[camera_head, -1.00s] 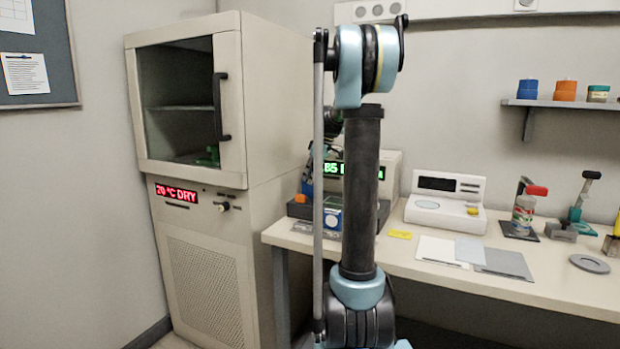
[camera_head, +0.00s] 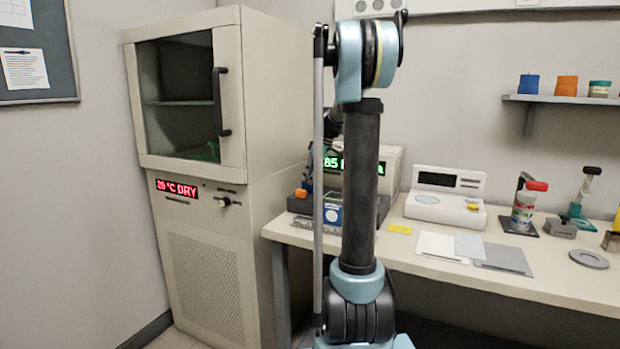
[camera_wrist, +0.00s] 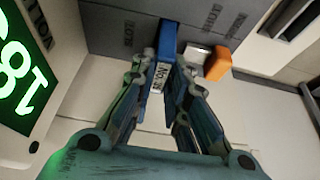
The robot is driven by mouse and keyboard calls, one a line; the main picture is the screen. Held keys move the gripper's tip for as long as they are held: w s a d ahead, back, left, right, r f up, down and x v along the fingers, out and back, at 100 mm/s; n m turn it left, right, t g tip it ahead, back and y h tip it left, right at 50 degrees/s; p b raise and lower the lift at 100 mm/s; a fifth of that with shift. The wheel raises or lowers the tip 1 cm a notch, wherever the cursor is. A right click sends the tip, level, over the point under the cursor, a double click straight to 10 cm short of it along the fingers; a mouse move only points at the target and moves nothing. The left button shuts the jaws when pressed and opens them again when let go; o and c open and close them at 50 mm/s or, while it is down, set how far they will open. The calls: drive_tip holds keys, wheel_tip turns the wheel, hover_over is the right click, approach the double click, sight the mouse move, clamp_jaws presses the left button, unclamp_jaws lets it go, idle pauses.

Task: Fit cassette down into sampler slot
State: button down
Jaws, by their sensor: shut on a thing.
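My gripper (camera_wrist: 155,92) is shut on the blue cassette (camera_wrist: 167,42) in the wrist view. A printed white label shows on the cassette between the fingers. The cassette's far end is against or just in front of the dark grey base of the sampler (camera_wrist: 115,28); I cannot tell whether it is in a slot. The sampler's green display (camera_wrist: 20,85) is at the left. In the head view the sampler (camera_head: 392,165) stands at the left end of the bench, and my arm hides part of it and the gripper.
An orange block (camera_wrist: 217,64) lies near the cassette in the wrist view. On the bench (camera_head: 500,283) are a white instrument (camera_head: 436,205), a yellow note (camera_head: 400,229), flat sheets (camera_head: 440,246) and a spray can (camera_head: 523,212). A tall cabinet (camera_head: 280,110) stands left of the bench.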

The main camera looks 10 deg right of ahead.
drive_tip(key=shift+f, duration=0.7)
drive_tip(key=c, duration=1.5)
unclamp_jaws()
drive_tip(key=v, duration=1.1)
drive_tip(key=shift+s+d+r, duration=0.1)
drive_tip(key=shift+d+r, duration=0.1)
drive_tip(key=shift+r, duration=0.15)
drive_tip(key=s+a+f+m+h, duration=0.1)
drive_tip(key=s+a+f+m, duration=0.15)
drive_tip(key=s, duration=0.55)
drive_tip(key=s+a+f+m, duration=0.1)
drive_tip(key=s+f, duration=0.3)
drive_tip(key=s, duration=0.4)
drive_tip(key=s+a+f+m+h, duration=0.1)
drive_tip(key=s+a+f+m, duration=0.15)
drive_tip(key=s, duration=0.45)
drive_tip(key=s+f+m, duration=0.1)
drive_tip(key=s+f, duration=0.4)
drive_tip(key=s, duration=0.1)
drive_tip(key=s+d+f+m+h, duration=0.1)
drive_tip(key=s+f+m, duration=0.1)
drive_tip(key=s+f, duration=0.4)
drive_tip(key=s+f+m, duration=0.1)
drive_tip(key=s+f, duration=0.5)
drive_tip(key=shift+d+f+m+h, duration=0.15)
drive_tip(key=shift+f+m+h, duration=0.05)
drive_tip(key=shift+m+h, duration=0.1)
